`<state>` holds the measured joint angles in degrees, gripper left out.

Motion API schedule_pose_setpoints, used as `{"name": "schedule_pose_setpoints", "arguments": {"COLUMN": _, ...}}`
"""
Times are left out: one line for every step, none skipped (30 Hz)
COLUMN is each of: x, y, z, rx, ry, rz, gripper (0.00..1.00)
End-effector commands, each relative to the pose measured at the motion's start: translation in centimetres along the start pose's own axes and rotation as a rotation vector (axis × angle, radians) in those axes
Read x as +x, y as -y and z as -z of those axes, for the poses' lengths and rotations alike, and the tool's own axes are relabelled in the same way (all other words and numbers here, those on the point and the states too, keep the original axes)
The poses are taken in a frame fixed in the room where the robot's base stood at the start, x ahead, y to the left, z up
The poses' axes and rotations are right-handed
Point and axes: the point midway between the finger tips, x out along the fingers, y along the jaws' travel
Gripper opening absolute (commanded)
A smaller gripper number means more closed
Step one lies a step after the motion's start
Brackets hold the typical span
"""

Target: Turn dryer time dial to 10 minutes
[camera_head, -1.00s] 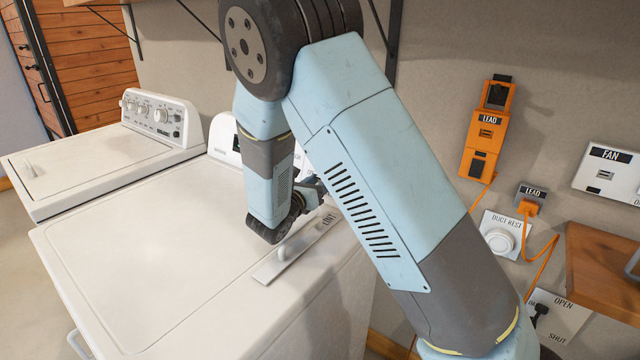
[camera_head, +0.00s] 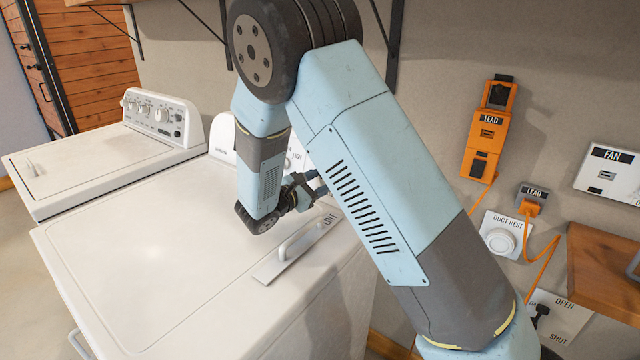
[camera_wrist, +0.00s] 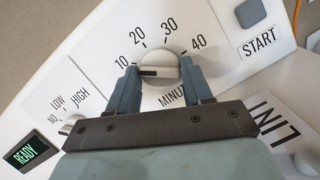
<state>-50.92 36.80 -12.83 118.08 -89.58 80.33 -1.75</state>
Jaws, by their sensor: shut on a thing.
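The dryer time dial (camera_wrist: 165,60) is a round white knob with a dark bar across it. Labels 10, 20, 30 and 40 arc above it and MINUTES is below. The bar lies nearly level, its left end toward the 10 label; which end is the pointer I cannot tell. My gripper (camera_wrist: 160,76) is shut on the dial, one finger on each side. In the head view my gripper (camera_head: 308,188) is at the dryer's back panel, and my arm hides the dial there.
A START button (camera_wrist: 250,13) is right of the dial. A heat knob (camera_wrist: 72,123) and a READY display (camera_wrist: 25,150) are at left. The raised lint handle (camera_head: 300,241) stands on the dryer top (camera_head: 150,250) below my arm. A washer (camera_head: 90,165) stands left.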

Motion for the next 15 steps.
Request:
{"name": "schedule_pose_setpoints", "arguments": {"x": 0.03, "y": 0.12, "z": 0.03, "rx": 0.024, "ry": 0.000, "rz": 0.012, "gripper": 0.20}}
{"name": "schedule_pose_setpoints", "arguments": {"x": 0.03, "y": 0.11, "z": 0.03, "rx": 0.039, "ry": 0.000, "rz": 0.017, "gripper": 0.20}}
{"name": "schedule_pose_setpoints", "arguments": {"x": 0.04, "y": 0.09, "z": 0.03, "rx": 0.057, "ry": 0.000, "rz": 0.022, "gripper": 0.20}}
{"name": "schedule_pose_setpoints", "arguments": {"x": 0.04, "y": 0.08, "z": 0.03, "rx": 0.068, "ry": 0.000, "rz": 0.026, "gripper": 0.20}}
{"name": "schedule_pose_setpoints", "arguments": {"x": 0.05, "y": 0.08, "z": 0.03, "rx": 0.080, "ry": 0.000, "rz": 0.030, "gripper": 0.20}}
{"name": "schedule_pose_setpoints", "arguments": {"x": 0.05, "y": 0.09, "z": 0.03, "rx": 0.093, "ry": 0.000, "rz": 0.035, "gripper": 0.20}}
{"name": "schedule_pose_setpoints", "arguments": {"x": 0.06, "y": 0.10, "z": 0.03, "rx": 0.101, "ry": 0.000, "rz": 0.038, "gripper": 0.20}}
{"name": "schedule_pose_setpoints", "arguments": {"x": 0.06, "y": 0.12, "z": 0.03, "rx": 0.108, "ry": 0.000, "rz": 0.041, "gripper": 0.20}}
{"name": "schedule_pose_setpoints", "arguments": {"x": 0.06, "y": 0.13, "z": 0.03, "rx": 0.117, "ry": 0.001, "rz": 0.044, "gripper": 0.20}}
{"name": "schedule_pose_setpoints", "arguments": {"x": 0.06, "y": 0.13, "z": 0.03, "rx": 0.123, "ry": 0.001, "rz": 0.046, "gripper": 0.20}}
{"name": "schedule_pose_setpoints", "arguments": {"x": 0.07, "y": 0.14, "z": 0.03, "rx": 0.128, "ry": 0.001, "rz": 0.048, "gripper": 0.20}}
{"name": "schedule_pose_setpoints", "arguments": {"x": 0.07, "y": 0.15, "z": 0.03, "rx": 0.132, "ry": 0.001, "rz": 0.049, "gripper": 0.20}}
{"name": "schedule_pose_setpoints", "arguments": {"x": 0.07, "y": 0.15, "z": 0.03, "rx": 0.135, "ry": 0.001, "rz": 0.050, "gripper": 0.20}}
{"name": "schedule_pose_setpoints", "arguments": {"x": 0.07, "y": 0.15, "z": 0.04, "rx": 0.137, "ry": 0.001, "rz": 0.051, "gripper": 0.20}}
{"name": "schedule_pose_setpoints", "arguments": {"x": 0.07, "y": 0.16, "z": 0.04, "rx": 0.138, "ry": 0.001, "rz": 0.052, "gripper": 0.20}}
